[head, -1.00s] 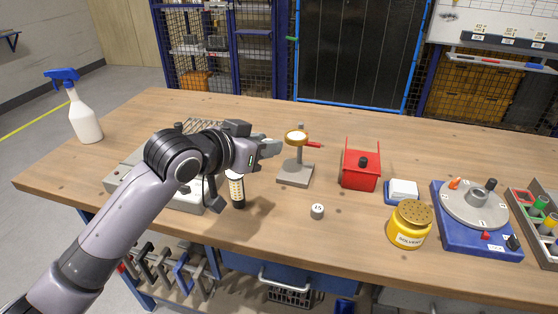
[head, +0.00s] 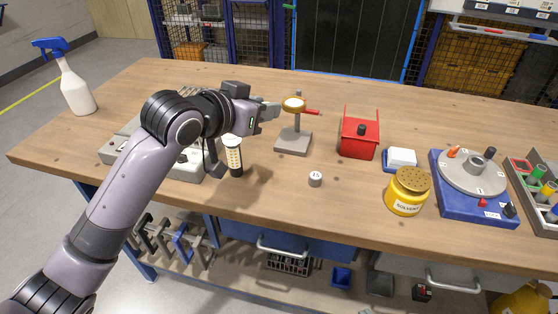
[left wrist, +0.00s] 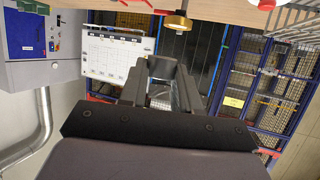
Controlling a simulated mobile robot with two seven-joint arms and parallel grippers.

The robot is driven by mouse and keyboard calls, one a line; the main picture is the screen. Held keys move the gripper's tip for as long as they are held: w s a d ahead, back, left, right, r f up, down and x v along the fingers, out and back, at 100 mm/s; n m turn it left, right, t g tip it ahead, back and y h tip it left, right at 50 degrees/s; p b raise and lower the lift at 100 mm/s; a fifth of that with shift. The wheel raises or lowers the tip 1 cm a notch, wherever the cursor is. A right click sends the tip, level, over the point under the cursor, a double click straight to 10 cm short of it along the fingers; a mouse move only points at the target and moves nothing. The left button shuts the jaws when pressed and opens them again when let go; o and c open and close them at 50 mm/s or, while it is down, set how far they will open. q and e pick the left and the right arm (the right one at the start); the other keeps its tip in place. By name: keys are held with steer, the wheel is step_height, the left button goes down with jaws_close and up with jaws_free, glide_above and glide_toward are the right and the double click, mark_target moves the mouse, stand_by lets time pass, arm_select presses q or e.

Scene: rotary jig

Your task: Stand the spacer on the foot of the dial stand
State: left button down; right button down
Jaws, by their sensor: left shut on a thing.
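The dial stand (head: 301,124) has a grey square foot (head: 292,145), a post, a yellow-rimmed dial and a red arm. Nothing stands on the visible part of its foot. My left gripper (head: 268,111) is just left of the dial, above table height. It is shut on a grey piece that shows between the fingers in the left wrist view (left wrist: 160,68); I cannot tell for sure that it is the spacer. A small grey cylinder with a marked white top (head: 315,179) stands on the table in front of the stand. My right gripper is not in view.
A dark-and-white bottle (head: 234,157) stands below my left wrist. A red box (head: 359,138), a white block on blue (head: 401,158), a yellow solvent pot (head: 407,192) and the blue rotary jig (head: 463,202) stand to the right. A spray bottle (head: 76,88) is far left.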

mark_target(264, 192)
arm_select(q)
steer(key=shift+f+y, duration=0.3)
steer(key=shift+f, duration=0.15)
step_height(264, 192, down, 19)
steer(key=shift+b, duration=0.55)
steer(key=shift+f, duration=0.15)
steer(key=c, duration=0.8)
jaws_free()
steer(key=shift+r, duration=0.2)
steer(key=v, duration=1.2)
steer(key=shift+f+p, duration=0.2)
steer(key=shift+p, duration=0.25)
steer(key=shift+s+a, duration=0.1)
steer(key=shift+a, duration=0.05)
